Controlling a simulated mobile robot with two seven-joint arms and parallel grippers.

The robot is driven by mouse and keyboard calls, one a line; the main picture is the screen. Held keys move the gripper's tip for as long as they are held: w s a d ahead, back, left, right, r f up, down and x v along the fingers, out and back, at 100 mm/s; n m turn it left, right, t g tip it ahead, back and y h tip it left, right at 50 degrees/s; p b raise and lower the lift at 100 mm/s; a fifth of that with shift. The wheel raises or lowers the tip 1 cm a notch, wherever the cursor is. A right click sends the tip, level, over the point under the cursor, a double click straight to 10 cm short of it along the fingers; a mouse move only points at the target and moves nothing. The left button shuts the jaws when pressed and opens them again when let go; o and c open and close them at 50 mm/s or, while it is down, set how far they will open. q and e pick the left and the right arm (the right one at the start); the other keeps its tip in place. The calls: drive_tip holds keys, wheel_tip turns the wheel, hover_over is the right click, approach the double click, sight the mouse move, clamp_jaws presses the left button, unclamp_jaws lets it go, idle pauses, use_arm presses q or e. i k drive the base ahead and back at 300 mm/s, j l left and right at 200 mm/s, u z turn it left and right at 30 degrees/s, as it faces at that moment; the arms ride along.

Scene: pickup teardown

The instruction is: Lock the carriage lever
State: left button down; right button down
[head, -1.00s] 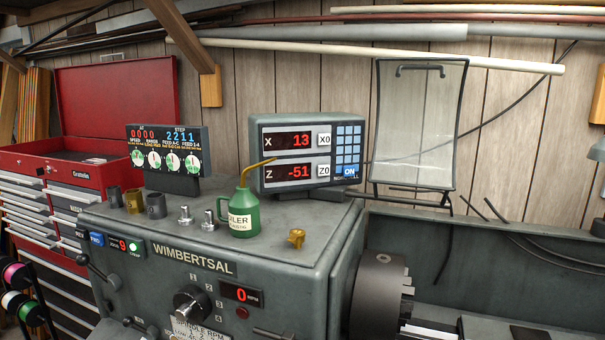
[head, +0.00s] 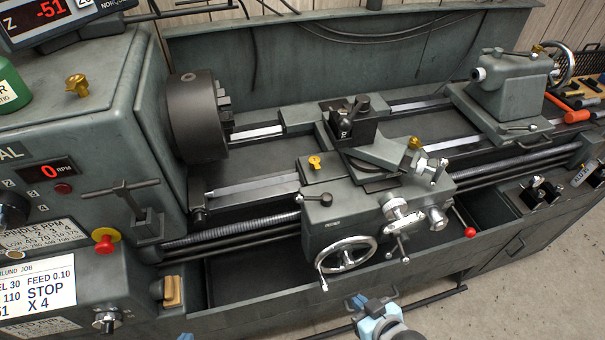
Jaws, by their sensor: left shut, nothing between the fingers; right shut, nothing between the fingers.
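The lathe carriage (head: 345,225) sits mid-bed in the head view. A short lever with a dark ball end (head: 325,199) lies sideways at its upper left front. Another lever with a red ball (head: 470,231) hangs at its right side. I cannot tell from its look alone which lever locks the carriage. My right gripper (head: 358,302), blue and grey, is shut and empty at the bottom edge, in front of and below the carriage, apart from it. Only a sliver of my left gripper (head: 185,336) shows at the bottom edge, farther left, touching nothing visible.
The handwheel (head: 346,254) and crank handles stick out from the carriage front. The chuck (head: 197,118) is at left, the tailstock (head: 510,85) at right. A brass knob (head: 315,162) stands on the carriage. Tools lie at the far right. Bare floor (head: 480,290) is at lower right.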

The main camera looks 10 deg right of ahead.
sight(325, 199)
drive_tip(key=k+l+u, duration=0.1)
drive_tip(key=u, duration=0.25)
drive_tip(key=k+l+u, duration=0.15)
drive_tip(key=u, duration=0.2)
drive_tip(key=k+l+u, duration=0.1)
drive_tip(key=u, duration=0.25)
